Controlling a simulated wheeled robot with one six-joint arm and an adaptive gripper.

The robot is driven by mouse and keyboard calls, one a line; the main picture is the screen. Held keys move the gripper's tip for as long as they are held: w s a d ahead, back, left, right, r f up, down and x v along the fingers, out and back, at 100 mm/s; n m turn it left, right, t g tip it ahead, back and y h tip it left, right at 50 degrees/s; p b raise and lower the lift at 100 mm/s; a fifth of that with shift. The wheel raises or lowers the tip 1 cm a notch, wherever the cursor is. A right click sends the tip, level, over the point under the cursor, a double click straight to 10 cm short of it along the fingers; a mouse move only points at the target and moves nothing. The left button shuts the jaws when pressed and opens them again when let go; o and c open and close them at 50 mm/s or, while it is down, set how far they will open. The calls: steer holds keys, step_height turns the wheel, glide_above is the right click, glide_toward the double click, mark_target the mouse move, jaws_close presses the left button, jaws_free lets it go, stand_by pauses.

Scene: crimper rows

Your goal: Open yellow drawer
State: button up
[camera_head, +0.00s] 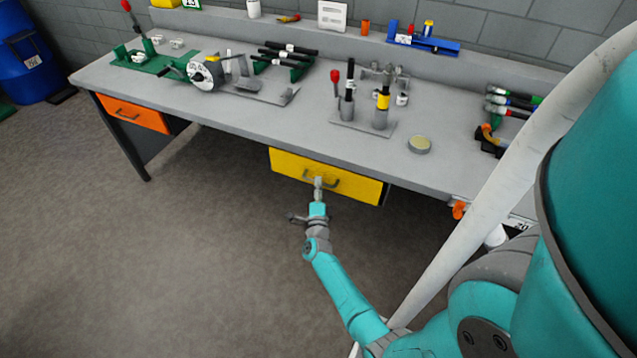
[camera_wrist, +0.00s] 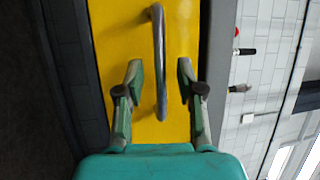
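The yellow drawer (camera_head: 352,186) is under the front edge of the workbench and looks closed. In the wrist view its yellow front (camera_wrist: 130,35) fills the middle. Its grey bar handle (camera_wrist: 159,60) runs lengthwise between my two fingers. My gripper (camera_wrist: 158,80) is open, with one finger on each side of the handle and a gap to it on both sides. In the head view my gripper (camera_head: 318,183) is at the drawer front and covers part of the handle (camera_head: 333,184).
The grey workbench (camera_head: 240,118) holds tools, including a crimper (camera_head: 205,73) and a round tin (camera_head: 420,144). An orange drawer (camera_head: 132,113) is at the left end. A blue barrel (camera_head: 28,55) stands at far left. The floor (camera_head: 150,260) before the bench is clear.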

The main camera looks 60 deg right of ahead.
steer(key=shift+x, duration=0.85)
jaws_close()
steer(key=shift+a, duration=0.1)
